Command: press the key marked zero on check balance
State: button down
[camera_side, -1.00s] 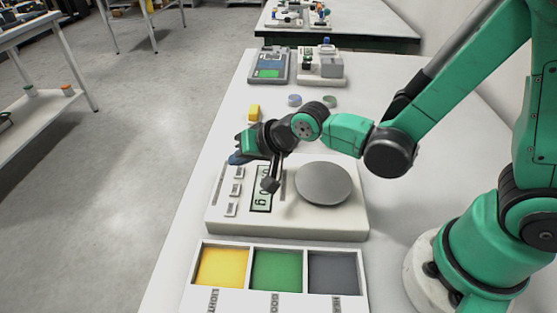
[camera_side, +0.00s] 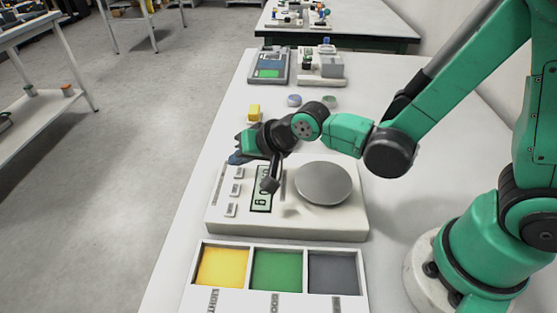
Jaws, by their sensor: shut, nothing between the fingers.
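A white balance (camera_side: 335,223) with a round grey pan (camera_side: 324,184) stands on the near part of the white table. It has a display (camera_side: 262,201) and a column of three small keys (camera_side: 235,189) on its left side. The key markings are too small to read. My gripper (camera_side: 270,185) is shut and empty, pointing down over the display, to the right of the keys. It hides part of the display, and I cannot tell whether it touches the balance. My wrist hides part of the balance's far left corner.
A tray (camera_side: 247,247) with yellow, green and grey compartments lies in front of the balance. Behind it are a yellow block (camera_side: 254,112), small discs (camera_side: 294,100), a grey device (camera_side: 269,66) and a white device (camera_side: 321,68). The table's left edge is close to the balance.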

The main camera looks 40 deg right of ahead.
aim_at(243, 174)
jog(key=shift+f, duration=0.1)
jog(key=shift+f, duration=0.3)
jog(key=shift+f, duration=0.4)
dwell(0.7)
jog(key=shift+r, duration=0.8)
jog(key=shift+r, duration=2.55)
